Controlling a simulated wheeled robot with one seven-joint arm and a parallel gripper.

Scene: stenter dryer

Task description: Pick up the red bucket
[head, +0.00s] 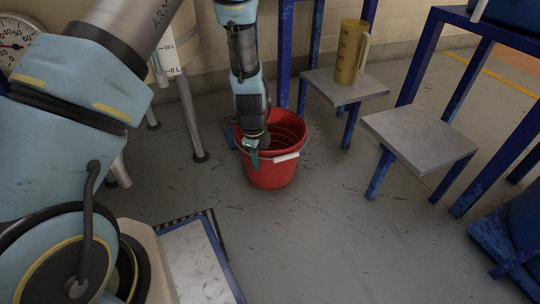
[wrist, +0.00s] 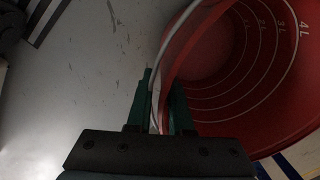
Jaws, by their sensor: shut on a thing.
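The red bucket (head: 270,172) stands upright on the grey floor in the middle of the head view, with a white grip on its handle (head: 286,158). In the wrist view its red inside (wrist: 240,75) fills the right, with white litre rings, and it looks empty. My gripper (head: 253,153) reaches down at the bucket's left front rim. In the wrist view my gripper (wrist: 160,105) has its green fingers on either side of the rim and the pale handle wire, shut on them. The fingertips are partly hidden by the rim.
A yellow-brown jug (head: 351,52) stands on a grey step with blue legs behind. Another grey step (head: 420,138) is at the right. A white vessel on metal legs (head: 190,115) stands at the left. A metal plate (head: 196,262) lies in front. The floor right of the bucket is clear.

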